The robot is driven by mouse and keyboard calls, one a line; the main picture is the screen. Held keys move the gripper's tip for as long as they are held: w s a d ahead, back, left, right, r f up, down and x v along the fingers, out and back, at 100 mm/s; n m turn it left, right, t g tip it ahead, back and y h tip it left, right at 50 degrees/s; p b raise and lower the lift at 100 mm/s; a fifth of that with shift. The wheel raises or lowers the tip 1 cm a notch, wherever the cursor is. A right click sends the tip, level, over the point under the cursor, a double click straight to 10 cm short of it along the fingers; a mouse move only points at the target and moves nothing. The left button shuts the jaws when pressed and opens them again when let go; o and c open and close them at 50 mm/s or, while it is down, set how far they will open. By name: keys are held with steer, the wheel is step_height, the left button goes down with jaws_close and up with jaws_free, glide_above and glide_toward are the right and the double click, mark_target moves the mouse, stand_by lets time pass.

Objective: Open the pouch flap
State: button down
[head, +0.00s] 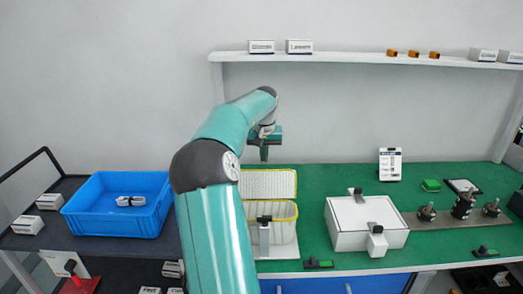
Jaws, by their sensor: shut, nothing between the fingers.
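A pale pouch with a yellow rim (287,232) stands at the left end of the green bench top, partly behind my arm. A pale, yellow-edged panel, which looks like its flap (282,184), is raised at its back, away from the front opening. A grey upright with a black top (264,238) stands at the pouch's front. My gripper (264,157) points down, shut and empty, above the back edge of the panel in the picture. I cannot tell the gap between them in depth.
A blue crate (110,232) with a white item (131,201) inside stands left. A white lidded box (350,238) with a clasp stands right of the pouch. A shelf (350,57) runs above. Green bench top (318,190) is bare between pouch and box.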

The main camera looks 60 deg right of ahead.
mark_target(264, 183)
steer(key=a+f, duration=0.1)
steer(key=f, duration=0.2)
steer(key=s+a+f, duration=0.1)
steer(key=shift+s+a+f, duration=0.1)
steer(key=shift+a+f, duration=0.2)
steer(key=shift+a+r, duration=0.1)
